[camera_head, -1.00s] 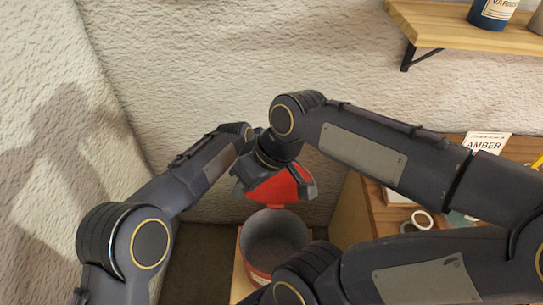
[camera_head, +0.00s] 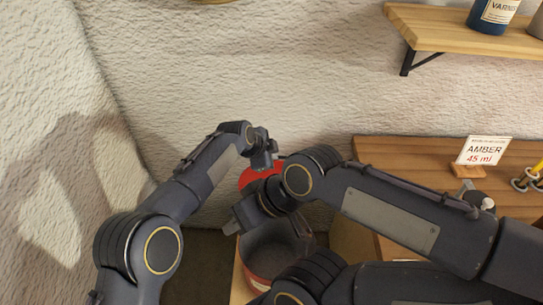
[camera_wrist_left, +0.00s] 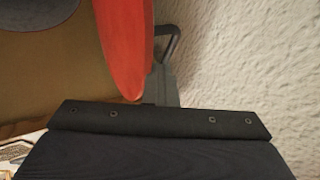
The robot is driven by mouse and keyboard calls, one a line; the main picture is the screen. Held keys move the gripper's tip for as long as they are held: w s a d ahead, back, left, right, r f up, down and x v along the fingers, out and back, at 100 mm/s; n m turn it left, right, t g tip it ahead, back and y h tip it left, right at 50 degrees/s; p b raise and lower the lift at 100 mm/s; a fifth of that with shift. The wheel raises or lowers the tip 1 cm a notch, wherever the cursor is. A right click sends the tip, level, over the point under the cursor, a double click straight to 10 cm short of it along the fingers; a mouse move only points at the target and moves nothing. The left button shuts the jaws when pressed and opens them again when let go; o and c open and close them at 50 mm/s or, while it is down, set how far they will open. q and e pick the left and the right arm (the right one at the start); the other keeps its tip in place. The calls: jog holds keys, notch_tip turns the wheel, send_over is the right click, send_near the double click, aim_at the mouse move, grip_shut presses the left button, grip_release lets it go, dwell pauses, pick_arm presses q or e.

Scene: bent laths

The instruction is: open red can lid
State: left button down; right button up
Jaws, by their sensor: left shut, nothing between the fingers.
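The red can (camera_head: 258,284) stands low in the middle of the head view, and its grey inside (camera_head: 272,248) shows from above. Its red lid (camera_head: 260,176) is raised at the back of the can, partly hidden by my arms. In the left wrist view the lid (camera_wrist_left: 126,45) shows nearly edge-on. My left gripper (camera_head: 264,160) is shut and empty beside the lid; its grey finger (camera_wrist_left: 165,85) is close to the lid's edge, and contact is unclear. My right gripper (camera_head: 236,224) is over the can's opening, in front of the lid.
A wooden bench (camera_head: 410,150) at the right carries a card reading AMBER 45 ml (camera_head: 484,151) and small tools. A wall shelf (camera_head: 440,25) holds a varnish tin (camera_head: 492,14). The textured wall (camera_wrist_left: 250,70) is close behind the lid.

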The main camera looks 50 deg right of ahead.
pick_arm(q)
jog(key=w+a+r+n+t+b, duration=0.1)
jog(key=w+a+r+n, duration=0.25)
jog(key=a+r, duration=0.6)
jog(key=w+a+r+n+t+b, duration=0.15)
jog(key=w+a+r, duration=0.35)
jog(key=a, duration=0.8)
jog(key=s+a+r+n+y, duration=0.15)
jog(key=a+n, duration=0.25)
jog(key=a, duration=0.6)
jog(key=a+r+n, duration=0.3)
jog(key=a+n, duration=0.1)
jog(key=a, duration=0.6)
jog(key=s+a+f+n+t, duration=0.1)
jog(key=s+a+n, duration=0.3)
jog(key=a, duration=0.4)
jog(key=s+a+f+n+t, duration=0.1)
jog(key=s+a+n, duration=0.2)
jog(key=s+a, duration=0.35)
jog(key=s+a+f+n+y, duration=0.2)
jog(key=s+a+f+n, duration=0.5)
jog(key=s, duration=0.4)
jog(key=shift+a+f+n+t+p, duration=0.3)
jog(key=shift+a+f+n+t, duration=0.15)
jog(key=shift+a+n, duration=0.3)
jog(key=shift+w+d+r, duration=0.1)
jog(key=shift+w+d, duration=0.05)
jog(key=shift+d, duration=0.05)
